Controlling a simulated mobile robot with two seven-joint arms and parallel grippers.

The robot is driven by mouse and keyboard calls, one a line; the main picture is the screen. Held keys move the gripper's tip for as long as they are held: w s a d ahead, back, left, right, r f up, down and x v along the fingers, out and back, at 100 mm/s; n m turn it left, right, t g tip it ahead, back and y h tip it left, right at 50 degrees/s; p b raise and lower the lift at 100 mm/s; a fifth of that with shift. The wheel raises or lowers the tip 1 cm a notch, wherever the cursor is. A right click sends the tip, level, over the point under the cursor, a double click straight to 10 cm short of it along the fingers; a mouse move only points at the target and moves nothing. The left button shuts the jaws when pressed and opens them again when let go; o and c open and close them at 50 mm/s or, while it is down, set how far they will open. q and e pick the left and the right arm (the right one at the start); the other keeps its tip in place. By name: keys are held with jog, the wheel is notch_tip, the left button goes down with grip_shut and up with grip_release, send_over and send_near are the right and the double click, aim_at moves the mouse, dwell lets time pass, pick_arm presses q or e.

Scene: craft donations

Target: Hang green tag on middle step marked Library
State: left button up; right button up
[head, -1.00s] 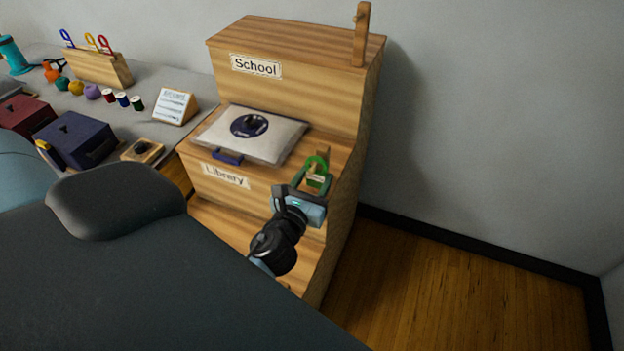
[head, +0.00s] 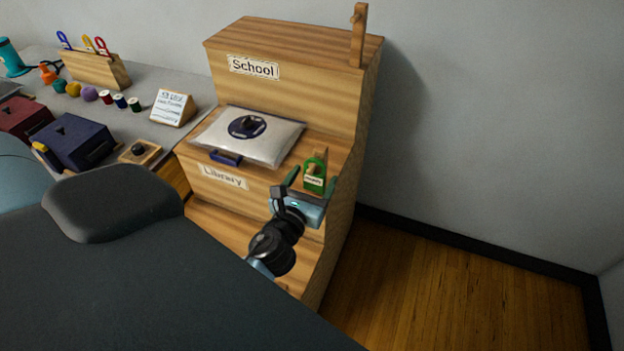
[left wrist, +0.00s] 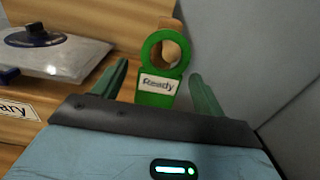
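The green tag (head: 315,177) has a round ring at its top and a white label. In the left wrist view the label of the tag (left wrist: 157,86) reads "Ready". Its ring is around the wooden peg (left wrist: 171,50) at the right end of the middle step, marked Library (head: 225,177). The tag hangs upright there. My left gripper (head: 311,184) is open, its fingers apart on either side of the tag with gaps visible in the left wrist view (left wrist: 161,80). My right gripper is not in view.
A clear pouch (head: 249,137) with a dark round badge lies on the Library step. The taller School step (head: 290,90) rises behind with its own post (head: 358,35). Boxes (head: 75,143) and thread spools stand on the grey table at left. Floor at right is clear.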

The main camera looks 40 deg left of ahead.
pick_arm(q)
jog(key=shift+s, duration=0.15)
jog(key=shift+s+d+f, duration=0.1)
jog(key=shift+s, duration=0.25)
jog(key=b+v, duration=0.1)
jog(key=v, duration=0.5)
jog(key=shift+s, duration=0.4)
jog(key=shift+s, duration=0.1)
